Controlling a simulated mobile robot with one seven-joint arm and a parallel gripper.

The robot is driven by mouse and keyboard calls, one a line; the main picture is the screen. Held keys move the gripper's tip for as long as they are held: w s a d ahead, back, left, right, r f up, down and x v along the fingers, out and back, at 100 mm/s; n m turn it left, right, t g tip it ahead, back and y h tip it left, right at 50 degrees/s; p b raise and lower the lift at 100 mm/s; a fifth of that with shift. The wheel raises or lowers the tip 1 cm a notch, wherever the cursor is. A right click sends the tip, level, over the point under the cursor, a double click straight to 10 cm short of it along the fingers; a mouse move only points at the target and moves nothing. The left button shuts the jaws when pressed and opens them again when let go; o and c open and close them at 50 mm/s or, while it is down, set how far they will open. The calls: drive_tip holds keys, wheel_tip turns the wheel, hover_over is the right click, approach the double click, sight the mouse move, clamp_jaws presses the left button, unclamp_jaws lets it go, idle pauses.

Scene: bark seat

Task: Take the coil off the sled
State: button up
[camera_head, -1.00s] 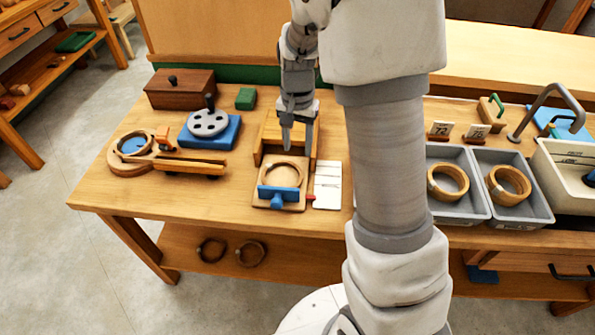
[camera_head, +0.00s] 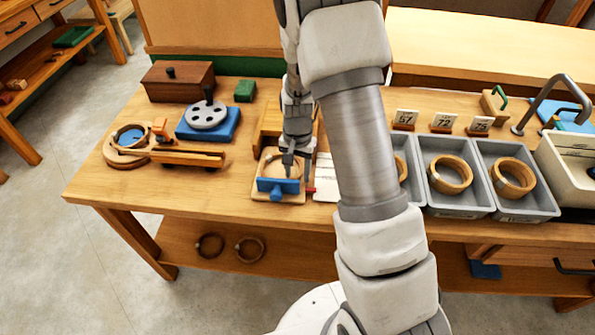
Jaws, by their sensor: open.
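The sled (camera_head: 258,193), a light wooden base with a blue T-shaped piece (camera_head: 278,188) at its front, stands near the table's front edge. The coil (camera_head: 264,168), a pale wooden-looking ring, lies on the sled behind the blue piece. My gripper (camera_head: 288,168) points down over the coil, open, with its fingers at the ring. The fingers hide part of the coil, and I cannot tell whether they touch it.
Right of the sled lies a white card (camera_head: 324,178), partly behind my arm. Grey trays (camera_head: 462,207) with rings stand further right, below number cards (camera_head: 443,122). A blue block with a grey disc (camera_head: 207,116) and a wooden rail piece (camera_head: 190,158) stand left.

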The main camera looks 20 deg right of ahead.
drive_tip(key=shift+c, duration=0.2)
clamp_jaws()
drive_tip(key=shift+w, duration=0.1)
drive_tip(key=shift+w+d, duration=0.35)
drive_tip(key=shift+w, duration=0.45)
unclamp_jaws()
wheel_tip(320, 180, up, 18)
drive_tip(key=p, duration=0.2)
drive_tip(key=shift+f+p, duration=0.25)
drive_tip(key=shift+p, duration=0.15)
drive_tip(key=shift+s, duration=0.1)
